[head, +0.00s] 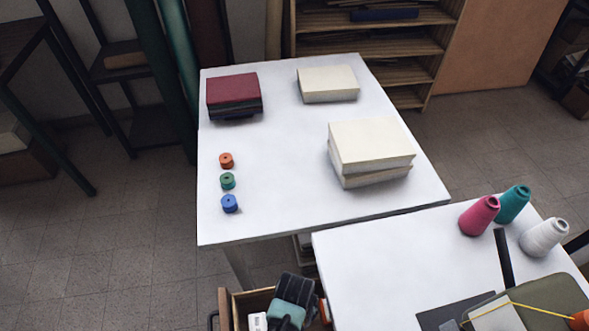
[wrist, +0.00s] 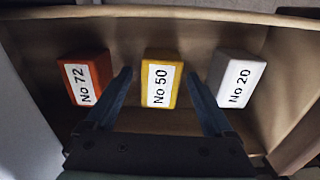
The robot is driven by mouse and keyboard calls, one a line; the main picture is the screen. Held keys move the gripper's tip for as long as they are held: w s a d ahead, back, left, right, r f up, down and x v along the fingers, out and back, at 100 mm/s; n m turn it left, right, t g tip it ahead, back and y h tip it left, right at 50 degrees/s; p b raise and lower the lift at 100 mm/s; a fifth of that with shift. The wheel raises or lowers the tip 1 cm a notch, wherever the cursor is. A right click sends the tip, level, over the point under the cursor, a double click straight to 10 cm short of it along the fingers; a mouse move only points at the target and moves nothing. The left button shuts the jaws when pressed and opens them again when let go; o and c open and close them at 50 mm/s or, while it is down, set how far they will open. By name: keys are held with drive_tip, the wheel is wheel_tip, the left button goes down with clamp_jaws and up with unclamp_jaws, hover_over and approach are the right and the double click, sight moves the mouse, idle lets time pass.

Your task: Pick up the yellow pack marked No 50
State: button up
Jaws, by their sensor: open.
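The yellow pack (wrist: 160,79) marked No 50 stands in an open wooden drawer (wrist: 205,22), between two other packs in the wrist view. An orange pack (wrist: 84,78) marked No 72 is on its left and a white pack (wrist: 235,79) marked No 20 on its right. My gripper (wrist: 160,76) is open, one finger on each side of the yellow pack, with gaps to it; I cannot tell how far down the tips reach. In the head view my gripper (head: 290,312) is over the drawer (head: 225,304) and hides the yellow pack.
The farther table (head: 280,130) holds cream blocks (head: 370,145), a maroon-topped stack (head: 233,90) and small spools (head: 228,181).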

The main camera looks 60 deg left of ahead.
clamp_jaws()
idle(0.3)
drive_tip(key=shift+r, duration=0.1)
